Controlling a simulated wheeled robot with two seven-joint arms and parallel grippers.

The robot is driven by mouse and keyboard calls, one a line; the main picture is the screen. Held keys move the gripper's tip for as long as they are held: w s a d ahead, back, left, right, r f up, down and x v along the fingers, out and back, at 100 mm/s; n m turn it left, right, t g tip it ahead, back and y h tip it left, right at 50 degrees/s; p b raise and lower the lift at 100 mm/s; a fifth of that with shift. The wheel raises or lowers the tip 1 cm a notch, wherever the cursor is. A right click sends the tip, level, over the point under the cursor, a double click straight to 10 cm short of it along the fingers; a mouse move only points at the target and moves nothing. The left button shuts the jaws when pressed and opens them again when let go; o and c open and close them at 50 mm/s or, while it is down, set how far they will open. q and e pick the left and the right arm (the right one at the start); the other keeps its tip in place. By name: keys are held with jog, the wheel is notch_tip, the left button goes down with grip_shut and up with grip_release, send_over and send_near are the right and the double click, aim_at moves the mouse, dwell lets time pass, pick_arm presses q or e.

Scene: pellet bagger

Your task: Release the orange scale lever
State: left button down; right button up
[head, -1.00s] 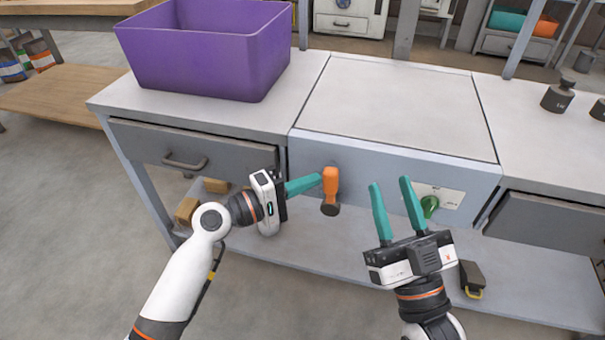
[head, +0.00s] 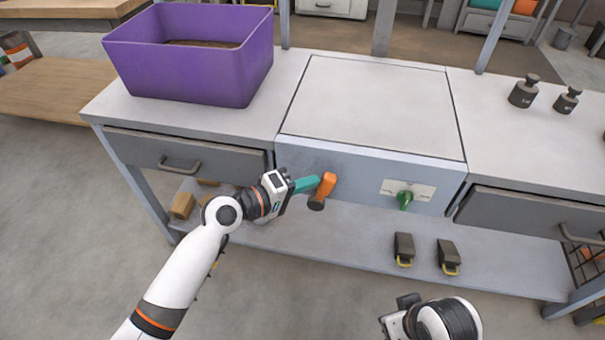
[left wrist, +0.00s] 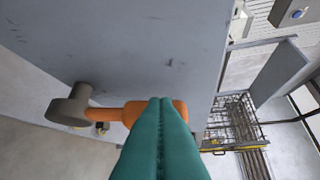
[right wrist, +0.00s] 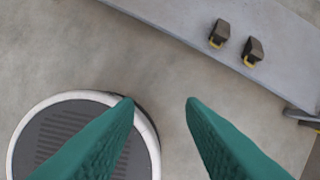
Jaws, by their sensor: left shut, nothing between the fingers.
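The orange scale lever (head: 328,184) is on the grey front panel below the flat scale plate (head: 372,108). Its dark round end (head: 316,204) hangs lower left, so it looks slightly tilted in the head view. My left gripper (head: 316,184) is shut and empty, its teal fingertips at the lever's orange part. In the left wrist view the closed fingers (left wrist: 160,103) overlap the orange part (left wrist: 132,112); I cannot tell whether they touch or press it. My right gripper (right wrist: 160,103) is open and empty over the floor, its fingers outside the head view.
A green knob (head: 404,200) on a label plate is right of the lever. A purple bin (head: 190,75) stands on the bench at left, and dark weights (head: 523,92) at right. Dark blocks with yellow (head: 403,250) lie on the lower shelf. Drawers flank the panel.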

aim_at(326, 184)
pick_arm(q)
jog(key=shift+s+d+r+p, duration=0.1)
jog(key=shift+d+r+p, duration=0.2)
jog(key=shift+p, duration=0.3)
jog(key=d+p, duration=0.1)
jog(key=p, duration=0.1)
jog(key=d+m+y+p, duration=0.1)
jog(key=p, duration=0.1)
jog(key=shift+s+f, duration=0.15)
jog(key=shift+s, duration=0.15)
jog(key=shift+s+d, duration=0.1)
jog(key=shift+d, duration=0.05)
pick_arm(e)
notch_tip(326, 184, down, 15)
jog(key=g, duration=0.1)
jog(key=shift+w+a, duration=0.25)
jog(key=shift+w, duration=0.1)
pick_arm(q)
jog(key=shift+f, duration=0.1)
pick_arm(e)
jog(key=shift+f, duration=0.1)
